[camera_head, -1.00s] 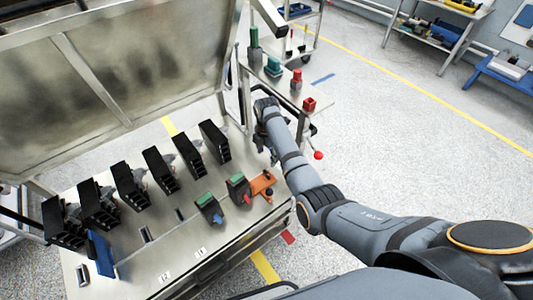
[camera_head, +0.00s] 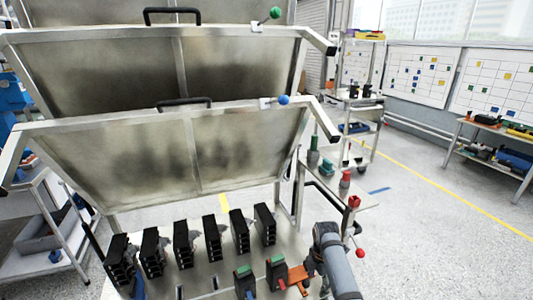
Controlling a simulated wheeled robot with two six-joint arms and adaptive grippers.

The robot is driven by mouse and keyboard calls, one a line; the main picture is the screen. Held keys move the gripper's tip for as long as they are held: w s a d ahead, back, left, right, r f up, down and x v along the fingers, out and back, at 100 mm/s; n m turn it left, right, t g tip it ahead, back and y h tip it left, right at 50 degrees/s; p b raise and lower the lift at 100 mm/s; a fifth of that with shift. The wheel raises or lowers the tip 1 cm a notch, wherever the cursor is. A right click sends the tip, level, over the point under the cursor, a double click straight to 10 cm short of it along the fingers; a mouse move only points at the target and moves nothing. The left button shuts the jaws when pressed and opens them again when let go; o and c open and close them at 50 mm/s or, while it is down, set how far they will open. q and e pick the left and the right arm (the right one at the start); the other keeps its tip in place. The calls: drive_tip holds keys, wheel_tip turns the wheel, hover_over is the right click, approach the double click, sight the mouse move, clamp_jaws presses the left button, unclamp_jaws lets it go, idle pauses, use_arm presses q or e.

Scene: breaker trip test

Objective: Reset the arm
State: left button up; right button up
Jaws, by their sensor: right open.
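My right arm comes in from the lower right, and my right gripper (camera_head: 311,264) hangs at its end by the right edge of the metal bench. The gripper is small and partly hidden by my arm; it is open, and I see nothing held. Just left of it is an orange piece (camera_head: 297,274). Left of that stand two black units with green tops, one with a red lever (camera_head: 276,273) and one with a blue lever (camera_head: 245,282). A row of several black breaker blocks (camera_head: 212,238) stands behind. My left gripper is out of view.
Raised metal lids (camera_head: 150,160) with blue and green ball knobs stand behind the breakers. A side shelf (camera_head: 335,196) right of the bench holds green and red items, with a red ball (camera_head: 360,253) below.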

drive_tip(key=s+d+f+m, duration=0.2)
drive_tip(key=s+f+m, duration=0.3)
drive_tip(key=s+f, duration=0.6)
drive_tip(key=s+d+f+m, duration=0.3)
drive_tip(key=s+f+m, duration=0.25)
drive_tip(key=f, duration=0.85)
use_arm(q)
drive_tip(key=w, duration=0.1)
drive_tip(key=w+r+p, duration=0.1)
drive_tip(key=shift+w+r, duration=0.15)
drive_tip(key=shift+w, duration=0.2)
use_arm(e)
drive_tip(key=s+d+f+m, duration=0.2)
drive_tip(key=s+f+m, duration=0.1)
drive_tip(key=s, duration=0.7)
drive_tip(key=s+d+f+m, duration=0.2)
drive_tip(key=s+f+m, duration=0.2)
drive_tip(key=s, duration=0.6)
drive_tip(key=s+d+f+m+t, duration=0.1)
drive_tip(key=s+f+m, duration=0.3)
drive_tip(key=s, duration=0.7)
drive_tip(key=shift+d+f+h, duration=0.4)
drive_tip(key=shift+d, duration=0.15)
